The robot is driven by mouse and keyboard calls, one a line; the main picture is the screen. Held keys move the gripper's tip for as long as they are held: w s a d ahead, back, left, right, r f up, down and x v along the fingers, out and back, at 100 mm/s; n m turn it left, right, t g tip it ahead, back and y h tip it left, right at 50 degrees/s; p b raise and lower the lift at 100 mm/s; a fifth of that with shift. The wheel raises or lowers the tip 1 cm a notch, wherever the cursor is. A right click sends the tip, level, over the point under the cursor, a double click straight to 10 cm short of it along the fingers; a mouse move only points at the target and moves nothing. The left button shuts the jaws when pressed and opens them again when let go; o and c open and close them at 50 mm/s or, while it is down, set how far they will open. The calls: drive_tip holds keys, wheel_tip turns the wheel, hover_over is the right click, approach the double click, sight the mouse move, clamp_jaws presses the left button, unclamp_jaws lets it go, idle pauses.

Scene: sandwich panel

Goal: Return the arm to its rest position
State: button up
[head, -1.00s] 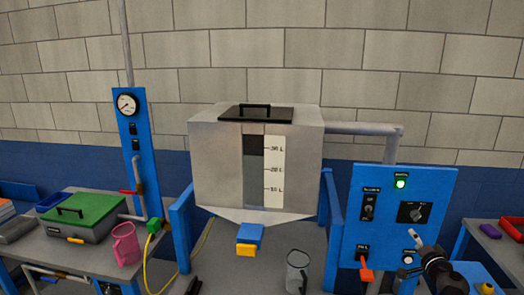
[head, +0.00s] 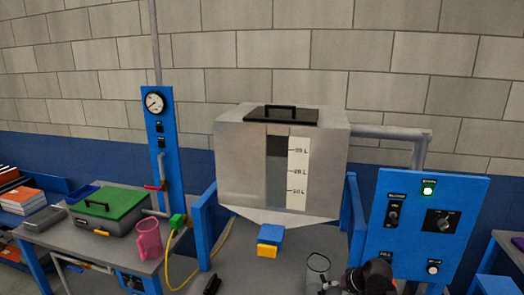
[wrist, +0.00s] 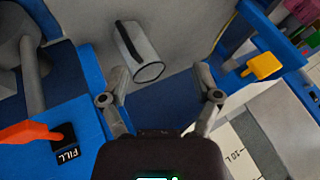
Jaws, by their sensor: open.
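My gripper (wrist: 160,78) is open and empty in the wrist view, its two fingers spread apart. In the head view my arm's dark wrist end shows at the bottom, in front of the lower left of the blue control panel (head: 415,235). A grey metal jug (wrist: 138,50) appears beyond the fingers in the wrist view, apart from them. The jug (head: 317,268) also stands below the tank in the head view. An orange lever (wrist: 30,131) by a FILL label (wrist: 69,150) is at the wrist view's left; my arm hides it in the head view.
A grey tank (head: 240,165) with a level strip and a yellow-tipped blue outlet (head: 269,243) stands in the middle. The panel has a lit green lamp (head: 428,191). A pink jug (head: 149,239) and green-lidded box (head: 100,208) are at left.

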drive_tip(key=s+a+f+n+g+h, duration=0.2)
drive_tip(key=s+a+f+g+h, duration=0.1)
drive_tip(key=s+a+g+h, duration=0.1)
drive_tip(key=s+a+g, duration=0.1)
drive_tip(key=s+a, duration=0.1)
drive_tip(key=s, duration=0.1)
drive_tip(key=shift+f, duration=0.15)
idle(2.3)
